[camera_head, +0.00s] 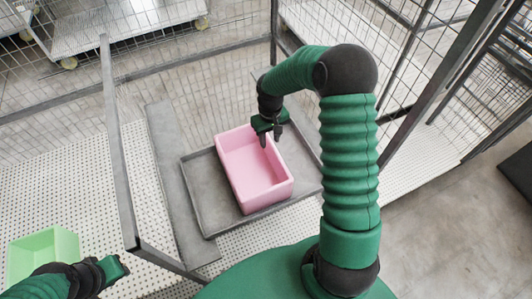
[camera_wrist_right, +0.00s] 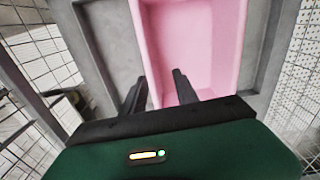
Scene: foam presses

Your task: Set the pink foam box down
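The pink foam box (camera_head: 246,180) sits upright in a grey tray (camera_head: 207,208) in the head view, its open top facing up. It looks empty. My right gripper (camera_head: 270,136) is at the box's upper right rim, one finger on the inner side and one on the outer side. In the right wrist view the pink box (camera_wrist_right: 205,40) shows beyond the fingers. The right fingers (camera_wrist_right: 160,88) are apart with a gap between them, straddling the wall. My left gripper (camera_head: 115,268) is at the lower left; its fingers are not clear.
A light green box (camera_head: 42,252) stands at the lower left beside my left arm. A grey rail (camera_head: 117,150) runs left of the tray. Wire mesh fencing (camera_head: 190,80) stands behind it.

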